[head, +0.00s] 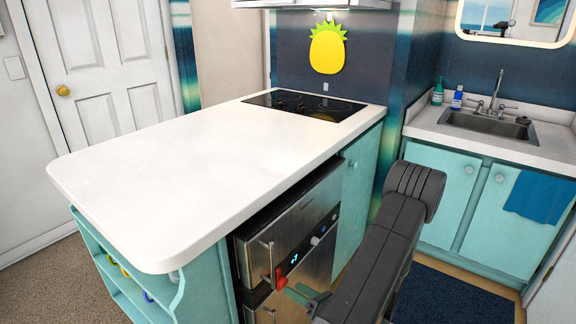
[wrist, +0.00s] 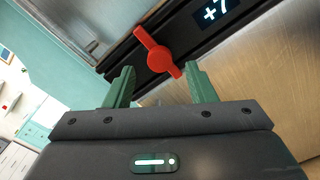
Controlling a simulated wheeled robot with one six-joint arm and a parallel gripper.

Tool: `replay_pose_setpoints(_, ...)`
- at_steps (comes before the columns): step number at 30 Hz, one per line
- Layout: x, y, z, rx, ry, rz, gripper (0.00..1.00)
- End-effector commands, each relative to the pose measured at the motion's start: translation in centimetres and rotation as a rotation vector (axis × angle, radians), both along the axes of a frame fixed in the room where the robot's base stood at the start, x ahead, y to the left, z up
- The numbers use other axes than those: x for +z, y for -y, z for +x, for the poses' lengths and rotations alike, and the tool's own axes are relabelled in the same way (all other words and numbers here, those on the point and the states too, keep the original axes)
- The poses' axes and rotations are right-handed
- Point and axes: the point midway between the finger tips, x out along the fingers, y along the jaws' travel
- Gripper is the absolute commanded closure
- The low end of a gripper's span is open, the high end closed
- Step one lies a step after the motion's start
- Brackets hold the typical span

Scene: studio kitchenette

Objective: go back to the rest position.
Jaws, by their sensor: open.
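My gripper (wrist: 160,84) is open, its two green fingers apart, in front of the appliance under the counter. It also shows low in the head view (head: 302,293), at the end of my dark grey arm. A red knob (wrist: 158,51) sits on the appliance's dark control strip, just beyond and between the fingertips in the wrist view. The fingers do not appear to touch it. The red knob also shows in the head view (head: 281,279). Nothing is held between the fingers.
The steel appliance (head: 290,235) has a bar handle and a lit display (wrist: 215,11). The white countertop (head: 200,150) above is clear up to the black cooktop (head: 304,104). A sink (head: 487,124) stands at the right, with a blue mat (head: 455,298) on the floor.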

Motion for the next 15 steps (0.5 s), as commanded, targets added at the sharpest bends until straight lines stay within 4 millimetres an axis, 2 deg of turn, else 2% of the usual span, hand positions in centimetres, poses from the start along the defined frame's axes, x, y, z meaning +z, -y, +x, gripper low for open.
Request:
replay_pose_setpoints(6, 0.0, -2.4, 1.6, 0.003, 0.0, 0.0, 0.5)
replay_pose_setpoints(15, 0.0, -3.5, 2.5, 0.0, 0.001, -0.001, 0.5)
